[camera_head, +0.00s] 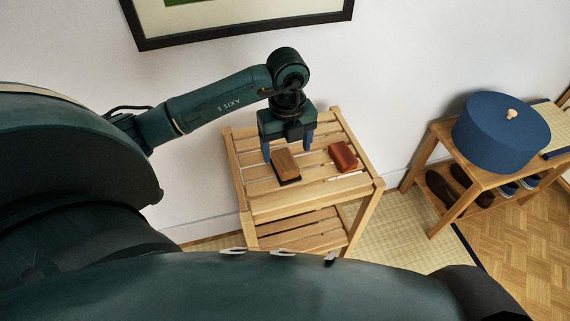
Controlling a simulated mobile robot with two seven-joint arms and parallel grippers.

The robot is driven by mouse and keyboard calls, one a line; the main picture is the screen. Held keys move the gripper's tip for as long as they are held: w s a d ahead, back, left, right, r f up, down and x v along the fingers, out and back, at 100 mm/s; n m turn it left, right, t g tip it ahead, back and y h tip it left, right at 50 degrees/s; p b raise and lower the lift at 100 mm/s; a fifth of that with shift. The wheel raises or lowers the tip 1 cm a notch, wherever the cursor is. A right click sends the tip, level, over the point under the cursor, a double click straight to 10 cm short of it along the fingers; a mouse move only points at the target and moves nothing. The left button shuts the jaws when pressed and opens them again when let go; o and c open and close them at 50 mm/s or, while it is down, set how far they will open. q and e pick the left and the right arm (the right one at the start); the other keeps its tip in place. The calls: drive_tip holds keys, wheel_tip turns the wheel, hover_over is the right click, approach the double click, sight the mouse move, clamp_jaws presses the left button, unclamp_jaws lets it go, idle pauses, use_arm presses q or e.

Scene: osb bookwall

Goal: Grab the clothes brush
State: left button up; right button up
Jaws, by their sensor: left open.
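A small wooden slatted rack (315,199) stands against the wall. A brown wood-backed brush (286,161) with a dark underside lies on its top shelf. A reddish-brown block-like brush (343,155) with a pale underside lies to its right; I cannot tell for sure which one is the clothes brush. My left gripper (287,150) points down just above and behind the brown brush. Whether the fingers reach down beside the brush is hard to tell. My right gripper is not in view.
A low wooden bench (466,189) at the right carries a round blue box (500,131) with a pale knob. Dark shoes (441,188) sit on its lower shelf. A black picture frame (243,30) hangs on the wall above the rack. The rack's lower shelf looks empty.

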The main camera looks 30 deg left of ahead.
sight(285, 159)
use_arm(q)
drive_tip(key=shift+a+f, duration=0.2)
drive_tip(key=shift+f, duration=2.55)
drive_tip(key=shift+c, duration=0.4)
drive_tip(key=c, duration=1)
drive_tip(key=shift+r, duration=0.1)
